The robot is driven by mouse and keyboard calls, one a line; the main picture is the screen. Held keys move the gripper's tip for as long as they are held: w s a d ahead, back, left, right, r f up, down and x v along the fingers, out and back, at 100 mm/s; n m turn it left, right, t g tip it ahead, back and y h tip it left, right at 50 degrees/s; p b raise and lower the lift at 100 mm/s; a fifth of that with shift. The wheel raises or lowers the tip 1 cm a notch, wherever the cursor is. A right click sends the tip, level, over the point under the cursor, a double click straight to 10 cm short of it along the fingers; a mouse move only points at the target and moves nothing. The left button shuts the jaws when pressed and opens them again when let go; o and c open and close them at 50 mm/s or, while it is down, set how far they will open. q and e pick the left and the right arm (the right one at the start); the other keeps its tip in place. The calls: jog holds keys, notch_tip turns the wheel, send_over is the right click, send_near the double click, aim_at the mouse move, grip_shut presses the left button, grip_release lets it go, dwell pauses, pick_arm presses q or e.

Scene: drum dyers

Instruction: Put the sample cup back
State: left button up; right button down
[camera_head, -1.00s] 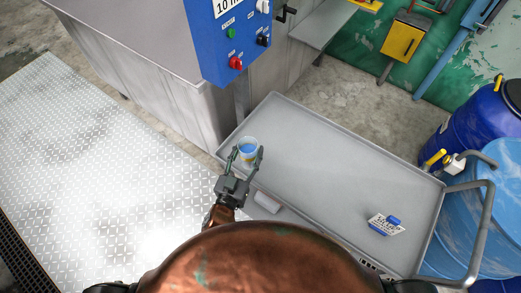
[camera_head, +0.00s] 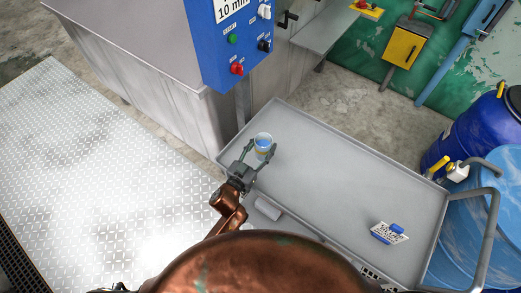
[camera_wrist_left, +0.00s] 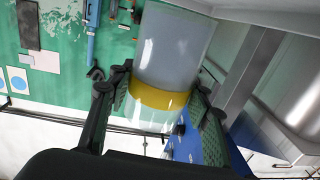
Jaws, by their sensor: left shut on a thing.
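The sample cup (camera_head: 263,141) is a clear cup with blue contents and a yellow band. It is over the left end of the grey tray cart (camera_head: 335,180); I cannot tell whether it touches the surface. My left gripper (camera_head: 260,153) is shut on the cup, one finger on each side. In the left wrist view the cup (camera_wrist_left: 172,60) fills the space between the fingers of the left gripper (camera_wrist_left: 160,98), with its yellow band level with the pads. My right gripper is not in view.
A small white and blue labelled item (camera_head: 388,233) lies at the cart's right end. The blue control panel (camera_head: 232,45) and grey metal vat (camera_head: 165,75) stand behind left. Blue drums (camera_head: 490,120) and a pipe handle (camera_head: 490,215) stand at right. The cart's middle is clear.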

pick_arm(q)
jog(key=shift+w+a+f, duration=0.3)
jog(key=shift+w+f, duration=0.3)
jog(key=shift+f, duration=0.2)
jog(key=f+b, duration=0.2)
jog(key=f, duration=0.1)
jog(key=shift+w+a+f, duration=0.15)
jog(key=shift+w+f, duration=0.05)
jog(key=shift+f, duration=0.1)
jog(key=shift+r, duration=0.1)
jog(key=shift+f, duration=0.25)
jog(key=o, duration=1.2)
